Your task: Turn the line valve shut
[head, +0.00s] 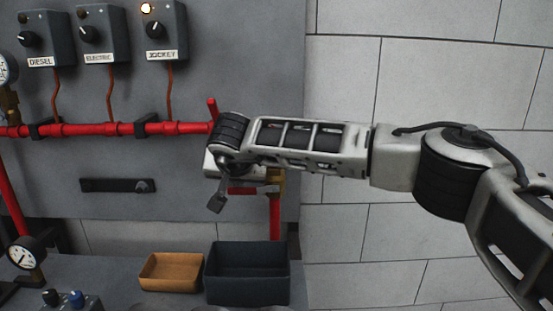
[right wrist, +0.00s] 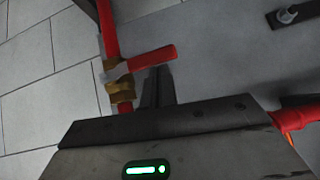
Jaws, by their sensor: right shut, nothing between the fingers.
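The line valve has a brass body (right wrist: 121,88) on a red pipe in the right wrist view. Its red lever (right wrist: 152,60) points across the pipe, toward the right of that view. In the head view the lever (head: 242,190) shows below my right wrist, and the brass body is partly hidden by my arm. My right gripper (head: 216,203) is shut and empty, just left of the lever. In the right wrist view its closed fingers (right wrist: 157,72) lie close to the lever; I cannot tell whether they touch it. My left gripper is not in view.
A red horizontal pipe (head: 100,129) crosses the grey panel, below the diesel, electric and jockey boxes (head: 165,30). A dark bracket (head: 117,186) is on the panel. An orange tray (head: 170,272) and a dark bin (head: 248,273) stand below. White block wall lies right.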

